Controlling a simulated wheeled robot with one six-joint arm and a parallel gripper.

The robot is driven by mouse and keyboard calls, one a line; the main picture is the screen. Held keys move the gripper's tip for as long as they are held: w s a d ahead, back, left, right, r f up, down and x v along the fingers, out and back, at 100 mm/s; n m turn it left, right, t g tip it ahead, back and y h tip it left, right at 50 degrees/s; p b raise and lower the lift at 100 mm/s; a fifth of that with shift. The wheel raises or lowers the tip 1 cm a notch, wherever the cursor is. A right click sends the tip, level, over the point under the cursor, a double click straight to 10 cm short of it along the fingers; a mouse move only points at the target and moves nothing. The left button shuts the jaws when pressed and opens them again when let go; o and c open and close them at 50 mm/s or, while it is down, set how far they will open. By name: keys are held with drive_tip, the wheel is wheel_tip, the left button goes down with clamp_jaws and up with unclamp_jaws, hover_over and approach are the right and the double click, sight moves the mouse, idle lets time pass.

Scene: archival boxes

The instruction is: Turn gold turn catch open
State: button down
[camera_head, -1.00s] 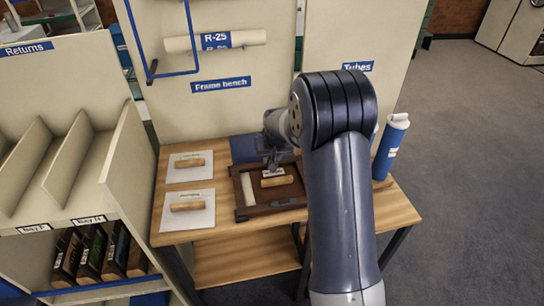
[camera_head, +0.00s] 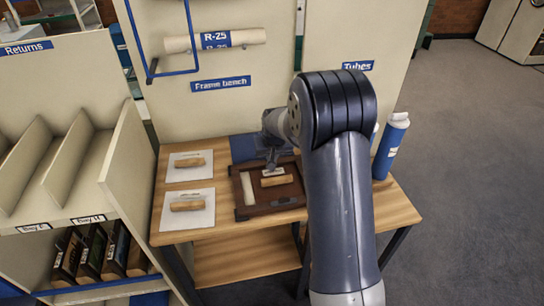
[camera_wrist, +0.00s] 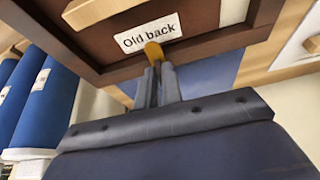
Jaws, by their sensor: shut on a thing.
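The gold turn catch (camera_wrist: 153,50) shows in the wrist view at the edge of a dark brown frame (camera_wrist: 90,52), just below its "Old back" label (camera_wrist: 150,37). My gripper (camera_wrist: 157,70) is shut on the catch, its two fingertips close together at its base. In the head view the brown frame (camera_head: 243,205) lies on the wooden bench with a wooden block (camera_head: 277,181) on it. My gripper (camera_head: 272,165) is at the frame's far edge there. The catch cannot be made out in the head view.
Two white panels with wooden blocks, one at the back (camera_head: 190,174) and one at the front (camera_head: 172,220), lie left of the frame. A blue tube (camera_head: 389,150) stands at the bench's right. A shelf unit (camera_head: 120,180) stands close on the left.

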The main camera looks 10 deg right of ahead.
drive_tip(key=m+b, duration=0.1)
drive_tip(key=m, duration=0.1)
drive_tip(key=m+h+b, duration=0.1)
drive_tip(key=m+b, duration=0.1)
drive_tip(key=shift+w+a+f+h, duration=0.1)
drive_tip(key=shift+a+f+h, duration=0.1)
drive_tip(key=shift+a+h, duration=0.15)
drive_tip(key=m+b, duration=0.1)
drive_tip(key=m, duration=0.1)
drive_tip(key=m+g+h+b, duration=0.1)
drive_tip(key=m, duration=0.1)
drive_tip(key=shift+w+a+r+m, duration=0.1)
drive_tip(key=shift+w+a+m, duration=0.1)
drive_tip(key=shift+m, duration=0.1)
drive_tip(key=m, duration=0.1)
drive_tip(key=m+g+h, duration=0.1)
drive_tip(key=m, duration=0.2)
drive_tip(key=shift+w+a+r+m+g+b, duration=0.1)
drive_tip(key=shift+w+a+m+g+b, duration=0.15)
drive_tip(key=shift+m+g+b, duration=0.1)
drive_tip(key=m, duration=0.1)
drive_tip(key=m+g, duration=0.1)
drive_tip(key=m+p, duration=0.1)
drive_tip(key=m, duration=0.1)
drive_tip(key=shift+w+g+h, duration=0.25)
drive_tip(key=shift+m, duration=0.25)
drive_tip(key=c, duration=1.6)
unclamp_jaws()
drive_tip(key=shift+o, duration=0.2)
